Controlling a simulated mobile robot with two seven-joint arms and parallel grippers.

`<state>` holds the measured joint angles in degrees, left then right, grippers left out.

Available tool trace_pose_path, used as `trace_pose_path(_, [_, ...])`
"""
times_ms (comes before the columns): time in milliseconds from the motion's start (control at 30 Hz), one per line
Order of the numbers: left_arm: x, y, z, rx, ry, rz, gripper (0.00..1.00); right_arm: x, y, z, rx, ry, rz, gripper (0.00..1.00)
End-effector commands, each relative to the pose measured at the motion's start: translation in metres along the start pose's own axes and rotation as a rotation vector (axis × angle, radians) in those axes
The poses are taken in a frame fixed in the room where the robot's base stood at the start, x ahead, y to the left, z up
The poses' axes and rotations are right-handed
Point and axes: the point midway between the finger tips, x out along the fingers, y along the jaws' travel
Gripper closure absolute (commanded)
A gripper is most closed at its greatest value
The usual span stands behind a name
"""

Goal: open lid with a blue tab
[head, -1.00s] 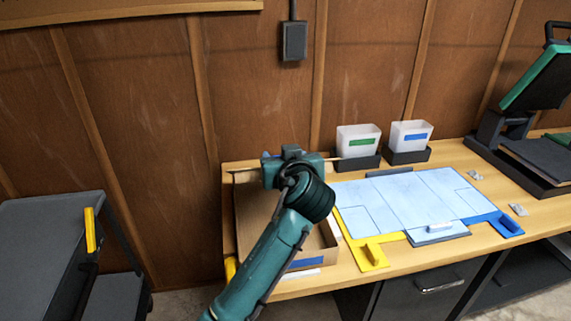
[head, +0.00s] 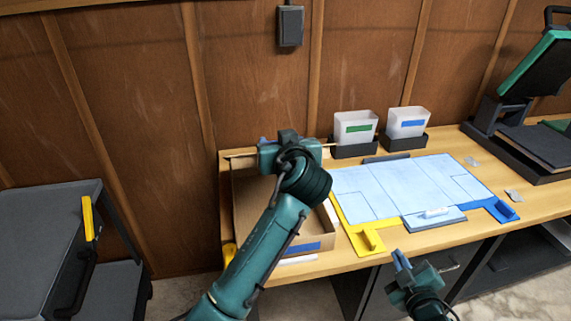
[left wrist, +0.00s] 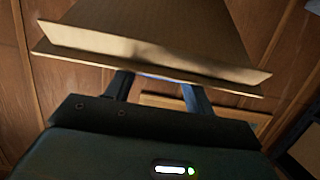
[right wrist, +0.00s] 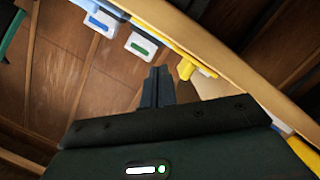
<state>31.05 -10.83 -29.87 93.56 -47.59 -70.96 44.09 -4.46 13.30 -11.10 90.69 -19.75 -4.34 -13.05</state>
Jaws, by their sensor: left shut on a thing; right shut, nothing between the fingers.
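A brown cardboard box (head: 322,232) with a blue label (head: 303,247) on its front stands at the left end of the workbench. My left gripper (left wrist: 155,88) is shut at the edge of a cardboard panel (left wrist: 150,55), seemingly the lid. A sliver of blue (left wrist: 158,77) shows between its fingers, likely the tab. In the head view my left gripper and forearm hide much of the box, so how far the lid stands open cannot be told. My right gripper (head: 399,259) is shut and empty, in front of the bench's front edge, below a yellow bracket (head: 368,240).
A pale blue board (head: 400,190) with yellow and blue corners lies right of the box. Two white bins, green-labelled (head: 353,141) and blue-labelled (head: 404,134), stand behind it. A green-and-black press (head: 530,80) stands at right. A dark cart (head: 45,225) is at left.

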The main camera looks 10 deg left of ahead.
Motion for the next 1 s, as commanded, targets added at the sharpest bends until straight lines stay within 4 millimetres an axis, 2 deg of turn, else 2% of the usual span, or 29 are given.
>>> trace_pose_path(33, [0.0, 0.0, -0.001, -0.001, 0.002, 0.001, 0.87, 0.023, 0.021, -0.008, -0.09, 0.046, 0.036, 1.0])
trace_pose_path(133, [0.0, 0.0, -0.001, -0.001, 0.001, 0.001, 0.87, 0.06, 0.043, -0.032, -0.277, 0.164, 0.088, 1.0])
trace_pose_path(200, [0.0, 0.0, -0.001, -0.001, 0.001, 0.001, 0.87, 0.08, 0.045, -0.059, -0.412, 0.282, 0.118, 1.0])
trace_pose_path(333, [0.0, 0.0, 0.0, -0.001, 0.0, 0.001, 0.87, 0.097, 0.03, -0.109, -0.606, 0.513, 0.179, 1.0])
trace_pose_path(500, [0.0, 0.0, 0.0, -0.001, -0.001, 0.001, 0.87, 0.095, 0.006, -0.171, -0.803, 0.813, 0.314, 1.0])
trace_pose_path(633, [0.0, 0.0, 0.0, -0.001, -0.001, 0.001, 0.87, 0.081, -0.007, -0.207, -0.914, 1.01, 0.451, 1.0])
trace_pose_path(800, [0.0, 0.0, 0.001, -0.001, -0.002, 0.001, 0.87, 0.061, -0.015, -0.234, -0.992, 1.183, 0.611, 1.0])
trace_pose_path(1000, [0.0, 0.0, 0.001, -0.001, -0.003, 0.001, 0.87, 0.05, -0.017, -0.246, -1.021, 1.262, 0.701, 1.0])
